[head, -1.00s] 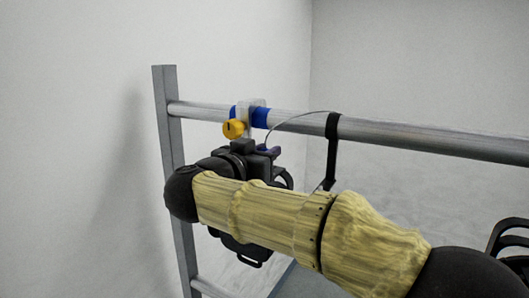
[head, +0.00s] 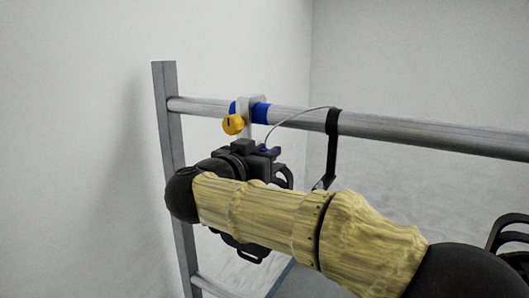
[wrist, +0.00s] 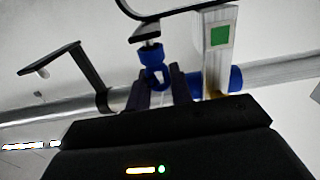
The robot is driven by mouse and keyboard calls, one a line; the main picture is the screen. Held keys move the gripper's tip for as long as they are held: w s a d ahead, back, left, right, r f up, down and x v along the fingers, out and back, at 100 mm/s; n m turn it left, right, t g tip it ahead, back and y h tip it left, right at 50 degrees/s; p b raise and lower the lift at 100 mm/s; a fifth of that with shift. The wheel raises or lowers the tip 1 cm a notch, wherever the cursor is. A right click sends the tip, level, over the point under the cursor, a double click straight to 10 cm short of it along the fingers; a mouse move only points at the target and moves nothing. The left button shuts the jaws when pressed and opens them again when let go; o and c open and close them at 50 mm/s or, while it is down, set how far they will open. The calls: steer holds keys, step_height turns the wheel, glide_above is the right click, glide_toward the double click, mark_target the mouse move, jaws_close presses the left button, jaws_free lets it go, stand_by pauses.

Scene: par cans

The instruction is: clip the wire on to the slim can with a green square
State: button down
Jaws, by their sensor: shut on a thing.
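A pale upright piece with a green square (wrist: 219,35) stands just right of my fingers in the wrist view. It appears to be a pale clamp (head: 257,104) on the rail in the head view, with a yellow knob (head: 233,124) beside it. The can body is not clear. My gripper (wrist: 160,82) is below the rail and shut on a blue clip (wrist: 157,75), which shows between the fingers. A thin wire (head: 295,115) curves from near my gripper up to a black strap. Whether the clip touches anything past the fingers is unclear.
A metal rail (head: 430,136) runs across, with blue wrapping (head: 261,114) at the clamp, held by an upright post (head: 168,130). A black strap (head: 332,145) hangs from the rail to the right. A black bracket (wrist: 85,65) shows left in the wrist view. A wall is close at left.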

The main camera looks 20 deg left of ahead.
steer(key=shift+f, duration=0.4)
stand_by(0.8)
steer(key=c, duration=1.2)
jaws_free()
steer(key=shift+o, duration=0.2)
steer(key=s+a+b, duration=0.1)
steer(key=s+b, duration=0.5)
steer(key=s, duration=1.1)
steer(key=shift+s+a, duration=0.15)
steer(key=shift+s, duration=0.05)
